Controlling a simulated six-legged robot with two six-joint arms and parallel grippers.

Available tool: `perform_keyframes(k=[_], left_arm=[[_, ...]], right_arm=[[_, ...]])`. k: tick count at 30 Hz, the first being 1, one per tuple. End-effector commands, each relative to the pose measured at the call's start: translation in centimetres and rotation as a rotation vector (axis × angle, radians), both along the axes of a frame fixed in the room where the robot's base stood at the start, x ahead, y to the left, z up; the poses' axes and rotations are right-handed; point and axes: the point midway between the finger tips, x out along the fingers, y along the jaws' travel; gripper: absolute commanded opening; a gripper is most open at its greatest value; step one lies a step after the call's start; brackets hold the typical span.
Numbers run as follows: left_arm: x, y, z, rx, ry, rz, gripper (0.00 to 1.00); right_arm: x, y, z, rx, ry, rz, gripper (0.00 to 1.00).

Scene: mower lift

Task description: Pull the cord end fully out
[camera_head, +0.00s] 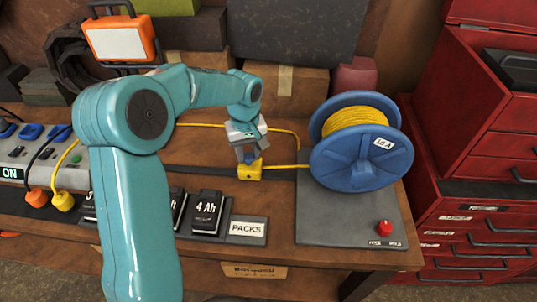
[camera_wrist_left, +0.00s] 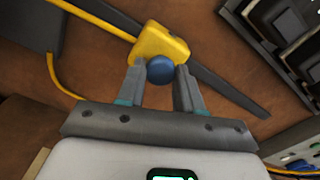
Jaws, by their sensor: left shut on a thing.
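The yellow cord end (camera_head: 250,172) is a small block at the bench's middle, over a dark strip; I cannot tell whether it touches the strip. My left gripper (camera_head: 247,157) is above it, pointing down. In the left wrist view the yellow block (camera_wrist_left: 158,43) has a blue round knob (camera_wrist_left: 160,70) between my left fingers, which are shut on it. Yellow cord (camera_head: 285,167) runs from the block right toward the blue reel (camera_head: 350,160), wound with yellow cord (camera_head: 358,118). My right gripper is not in view.
The reel stands on a grey plate (camera_head: 330,228) with a red button (camera_head: 384,227). Black battery packs (camera_head: 206,212) stand at the front. A power strip (camera_head: 75,172) is at left. Boxes (camera_head: 288,90) line the back. A red tool cabinet (camera_head: 475,130) is at right.

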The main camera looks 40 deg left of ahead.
Motion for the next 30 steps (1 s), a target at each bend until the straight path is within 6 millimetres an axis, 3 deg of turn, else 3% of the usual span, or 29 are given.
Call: perform_keyframes(k=[7, 18, 24, 30], left_arm=[[-4.9, 7.8, 0.0, 0.001, 0.003, 0.010, 0.00], [-11.3, 18.2, 0.3, -0.001, 0.004, 0.009, 0.00], [-13.6, 22.0, 0.3, -0.001, 0.003, 0.005, 0.00], [-14.9, 24.2, 0.2, 0.000, 0.002, 0.002, 0.00]], right_arm=[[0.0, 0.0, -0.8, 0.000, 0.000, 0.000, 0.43], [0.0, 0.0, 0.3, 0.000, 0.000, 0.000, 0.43], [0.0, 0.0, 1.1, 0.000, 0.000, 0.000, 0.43], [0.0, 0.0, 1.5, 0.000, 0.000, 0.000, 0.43]])
